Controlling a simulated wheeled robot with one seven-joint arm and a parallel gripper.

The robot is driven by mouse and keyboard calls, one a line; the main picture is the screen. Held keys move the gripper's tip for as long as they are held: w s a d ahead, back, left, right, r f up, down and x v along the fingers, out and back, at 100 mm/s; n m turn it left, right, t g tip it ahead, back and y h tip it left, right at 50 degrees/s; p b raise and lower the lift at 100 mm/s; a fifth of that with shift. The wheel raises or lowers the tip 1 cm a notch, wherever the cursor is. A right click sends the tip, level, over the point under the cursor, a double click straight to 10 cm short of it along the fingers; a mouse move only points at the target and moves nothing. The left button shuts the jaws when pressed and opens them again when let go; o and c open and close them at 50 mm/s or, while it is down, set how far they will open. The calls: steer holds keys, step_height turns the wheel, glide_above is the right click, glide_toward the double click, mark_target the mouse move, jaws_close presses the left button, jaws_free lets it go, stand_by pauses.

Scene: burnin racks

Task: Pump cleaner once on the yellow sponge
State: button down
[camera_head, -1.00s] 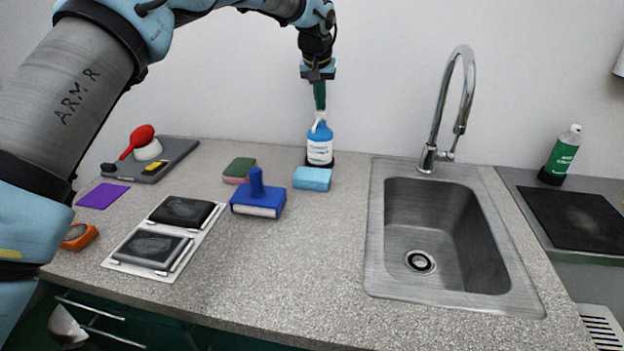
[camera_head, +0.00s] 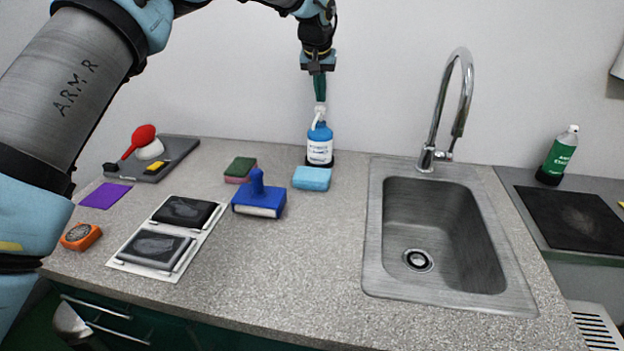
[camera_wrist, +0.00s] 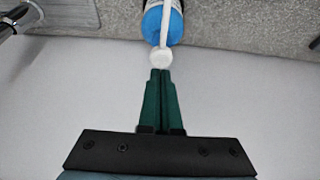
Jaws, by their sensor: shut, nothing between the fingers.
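A blue cleaner bottle (camera_head: 320,148) with a white pump head (camera_head: 320,109) stands upright at the back of the counter. A blue sponge (camera_head: 312,178) lies just in front of it. No plainly yellow sponge shows; a small yellow block (camera_head: 155,166) lies on the grey tray at the back left. My gripper (camera_head: 320,100) points down with its green fingers shut and empty, tips right above the pump head. In the wrist view the closed fingertips (camera_wrist: 160,72) are close by the pump head (camera_wrist: 161,57); I cannot tell whether they touch.
A green and pink sponge (camera_head: 240,170) and a blue-handled block (camera_head: 258,198) lie left of the blue sponge. The sink (camera_head: 375,270) with its tall tap (camera_head: 437,120) is on the right. A green bottle (camera_head: 560,156) stands beyond it. The front middle of the counter is clear.

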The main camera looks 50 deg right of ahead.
step_height(320, 180, up, 6)
steer(key=p, duration=0.5)
stand_by(0.5)
steer(key=w+a+f+n+y+b, duration=0.1)
steer(key=w+a, duration=0.4)
steer(key=a, duration=0.7)
steer(key=w+a+f+n+y, duration=0.15)
steer(key=w+a, duration=0.25)
steer(key=a, duration=0.7)
steer(key=w+a+f+n+b, duration=0.15)
steer(key=w+a, duration=0.35)
steer(key=a, duration=0.7)
steer(key=s+a+f+n, duration=0.1)
steer(key=s+a, duration=0.1)
steer(key=a, duration=0.7)
steer(key=s+a+f+n, duration=0.1)
steer(key=s+a+n, duration=0.1)
steer(key=a, duration=0.7)
steer(key=s+a+f+n+g+y, duration=0.1)
steer(key=s+a+f+n, duration=0.2)
steer(key=s+a, duration=0.9)
steer(key=shift+a+f, duration=0.6)
steer(key=shift+a, duration=0.5)
